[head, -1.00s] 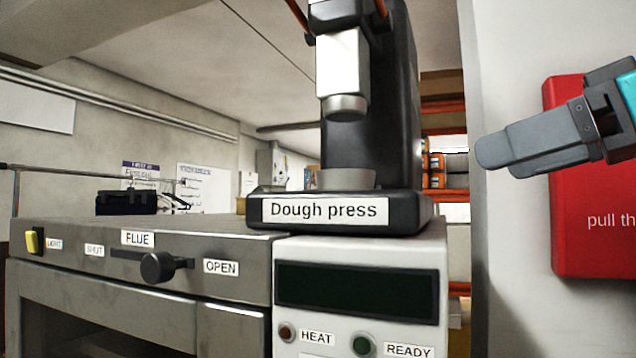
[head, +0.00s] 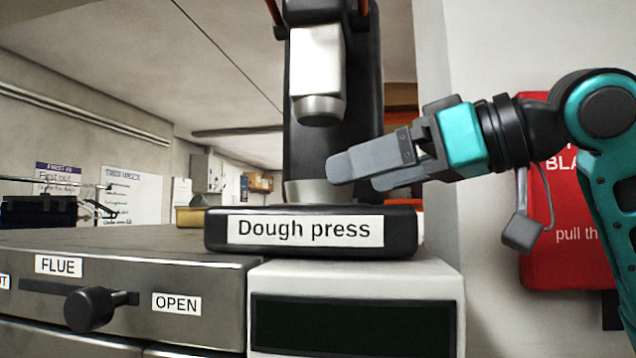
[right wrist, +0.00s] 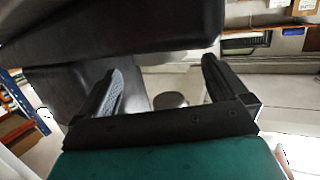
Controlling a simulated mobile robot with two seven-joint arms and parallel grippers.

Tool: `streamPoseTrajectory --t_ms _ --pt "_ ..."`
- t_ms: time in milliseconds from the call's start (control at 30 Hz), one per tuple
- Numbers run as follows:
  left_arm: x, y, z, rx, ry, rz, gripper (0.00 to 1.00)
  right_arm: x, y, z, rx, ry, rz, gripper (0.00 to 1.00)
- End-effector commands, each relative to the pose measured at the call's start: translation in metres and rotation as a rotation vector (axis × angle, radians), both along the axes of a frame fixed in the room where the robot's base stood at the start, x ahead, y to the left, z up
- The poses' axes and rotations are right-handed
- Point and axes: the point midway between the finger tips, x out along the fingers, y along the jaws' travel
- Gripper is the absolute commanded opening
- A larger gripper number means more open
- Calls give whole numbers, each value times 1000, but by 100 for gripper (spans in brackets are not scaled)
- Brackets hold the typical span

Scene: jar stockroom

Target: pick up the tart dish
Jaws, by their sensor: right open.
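The tart dish (head: 308,191) appears as a shallow grey metal round piece on the base of the dough press (head: 240,240), under the press head (head: 318,105). My right gripper (head: 352,174) comes in from the right with its fingers pointing left. In the head view its fingers overlap the dish's right edge; contact cannot be told. In the right wrist view the right gripper (right wrist: 165,92) has its two fingers wide apart, with no object clearly held. A small round grey thing shows between them, and I cannot tell whether it is the dish. My left gripper is not in view.
The press column (head: 335,150) stands close behind the fingers, and the press head hangs above. An oven top with a flue knob (head: 90,308) lies at the left. A red box (head: 560,255) is on the wall at the right, behind my arm.

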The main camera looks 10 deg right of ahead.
Motion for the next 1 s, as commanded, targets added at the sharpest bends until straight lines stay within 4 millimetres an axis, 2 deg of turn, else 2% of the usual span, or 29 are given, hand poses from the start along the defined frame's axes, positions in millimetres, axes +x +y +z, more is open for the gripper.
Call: streamPoseTrajectory --t_ms 167,433,767,1000 --pt "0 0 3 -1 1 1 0 9 9 -1 -1 1 1 100" --pt "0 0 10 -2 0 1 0 37 36 -6 0 2 1 100" --pt "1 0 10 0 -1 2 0 42 40 -8 0 0 -1 100" --pt "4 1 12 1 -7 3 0 41 40 -8 0 0 -1 77"
